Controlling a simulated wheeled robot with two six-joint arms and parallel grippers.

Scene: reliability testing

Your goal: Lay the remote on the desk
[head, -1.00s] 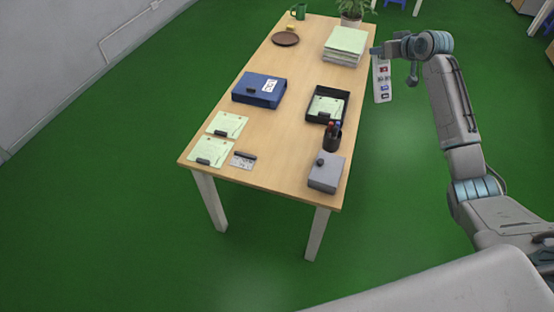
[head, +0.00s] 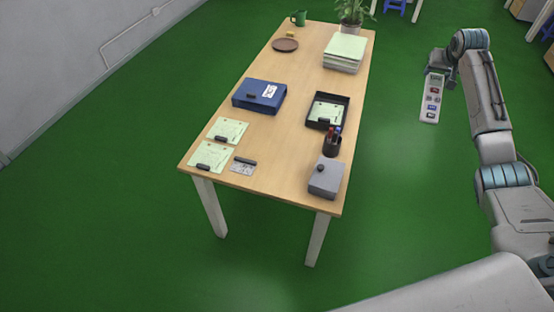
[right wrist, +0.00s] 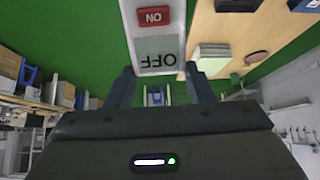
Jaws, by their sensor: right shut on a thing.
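The remote (head: 432,98) is a long white slab with coloured buttons. It hangs from my right gripper (head: 437,70), off the desk's right side and above the green floor. In the right wrist view the remote (right wrist: 155,38) shows a red ON button and a grey OFF button, both upside down, between the two dark fingers (right wrist: 158,85). My right gripper is shut on its end. The desk (head: 283,135) is a light wooden table with white legs, left of the gripper and apart from it. My left gripper is not in view.
On the desk are a blue case (head: 258,93), a black tray (head: 309,122), a pen cup (head: 332,144), a grey box (head: 326,178), stacked papers (head: 344,52), a brown plate (head: 285,45) and a green mug (head: 299,17). Bare wood lies in the middle and at the front.

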